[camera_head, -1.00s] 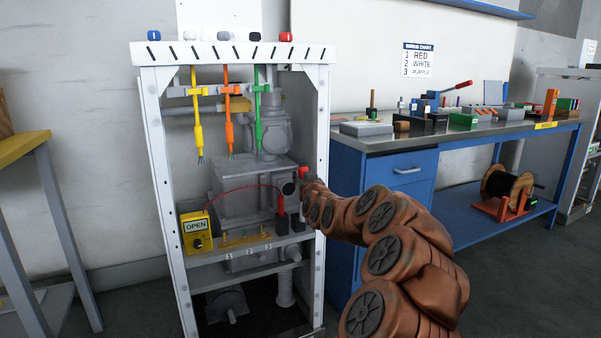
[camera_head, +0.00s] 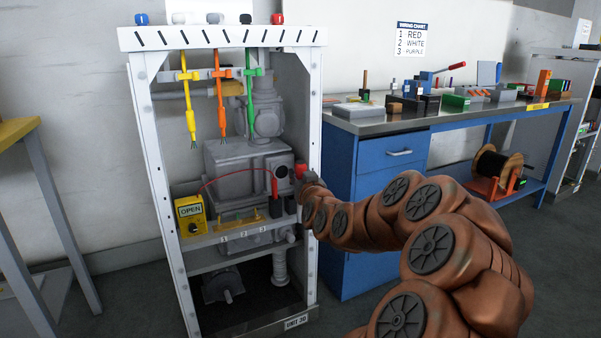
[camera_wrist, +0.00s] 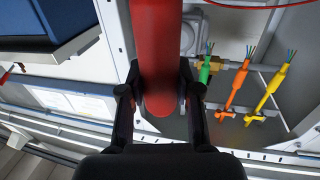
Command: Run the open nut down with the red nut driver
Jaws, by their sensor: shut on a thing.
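My gripper (camera_wrist: 160,92) is shut on a thick red cylinder (camera_wrist: 158,45), which looks like the handle of the red nut driver. Its working end is out of the wrist view. In the head view my gripper (camera_head: 311,180) is at the right side of the white frame, with the red handle (camera_head: 300,171) showing small at its tip. The terminal strip (camera_head: 238,219) with brass-coloured parts sits on the frame's shelf, above labels 1, 2 and 3, to the left of and below the driver. Its nuts are too small to tell apart. A yellow meter (camera_head: 190,213) reads OPEN.
A red lead runs from the meter to a red probe (camera_head: 275,185) near black holders. Yellow (camera_head: 188,105), orange (camera_head: 223,100) and green (camera_head: 250,100) cables hang above. The frame's right post (camera_head: 314,130) is close to my gripper. A blue workbench (camera_head: 390,160) stands right.

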